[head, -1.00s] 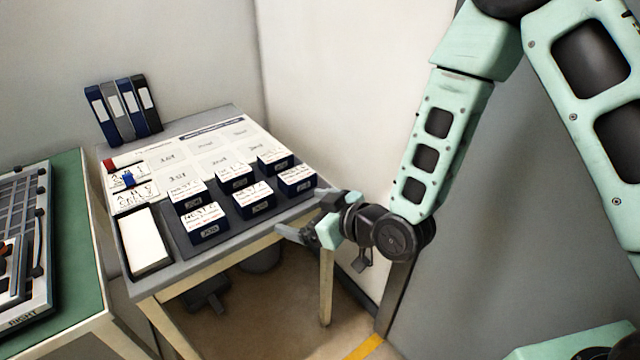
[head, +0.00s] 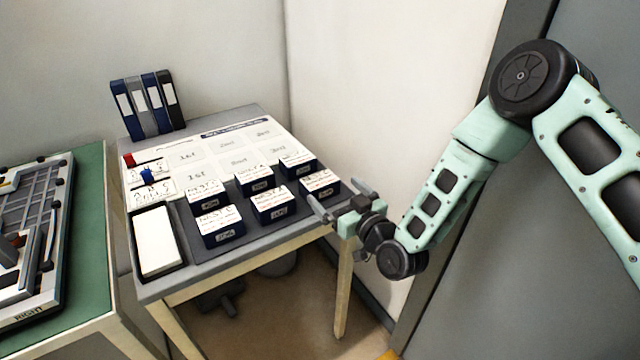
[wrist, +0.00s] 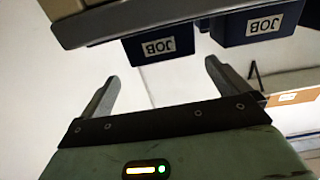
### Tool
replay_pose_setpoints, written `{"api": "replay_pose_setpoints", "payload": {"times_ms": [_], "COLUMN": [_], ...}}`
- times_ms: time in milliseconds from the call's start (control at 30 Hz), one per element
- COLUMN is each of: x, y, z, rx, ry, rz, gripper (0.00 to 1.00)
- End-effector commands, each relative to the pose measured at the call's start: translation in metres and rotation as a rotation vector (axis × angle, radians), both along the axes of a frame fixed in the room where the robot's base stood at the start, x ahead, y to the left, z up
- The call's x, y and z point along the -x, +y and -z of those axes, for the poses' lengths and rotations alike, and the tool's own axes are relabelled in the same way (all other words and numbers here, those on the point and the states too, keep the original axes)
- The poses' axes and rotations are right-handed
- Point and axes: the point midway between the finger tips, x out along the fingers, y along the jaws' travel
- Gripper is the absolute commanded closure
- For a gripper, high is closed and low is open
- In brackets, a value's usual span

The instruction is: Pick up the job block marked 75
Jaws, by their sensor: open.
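Several dark blue job blocks with white handwritten tops stand in two rows on a dark grey mat on the table. The front row has a left block (head: 219,228), a middle block (head: 273,204) and a right block (head: 319,184). Behind stand a left block (head: 206,192), a middle block (head: 254,178) and a right block (head: 298,163). The top markings are too small to tell which is 75. My gripper (head: 343,203) is open and empty beside the table's right front edge, near the front right block. The wrist view shows two JOB labels (wrist: 159,47) ahead of the fingers.
A white planning board (head: 230,150) with a printed grid covers the table's back. A white pad in a tray (head: 157,241) lies at the left front. Binders (head: 149,104) stand at the back. A green bench (head: 90,250) with a fixture is on the left; a wall stands behind.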

Motion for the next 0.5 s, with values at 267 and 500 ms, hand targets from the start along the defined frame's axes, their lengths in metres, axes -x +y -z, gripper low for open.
{"api": "replay_pose_setpoints", "payload": {"times_ms": [267,500], "x": [-0.019,-0.043], "y": [0.014,0.034], "z": [0.0,0.004], "rx": [-0.001,-0.001], "ry": [0.001,0.001], "rz": [-0.001,0.0], "gripper": [0.0,0.0]}}
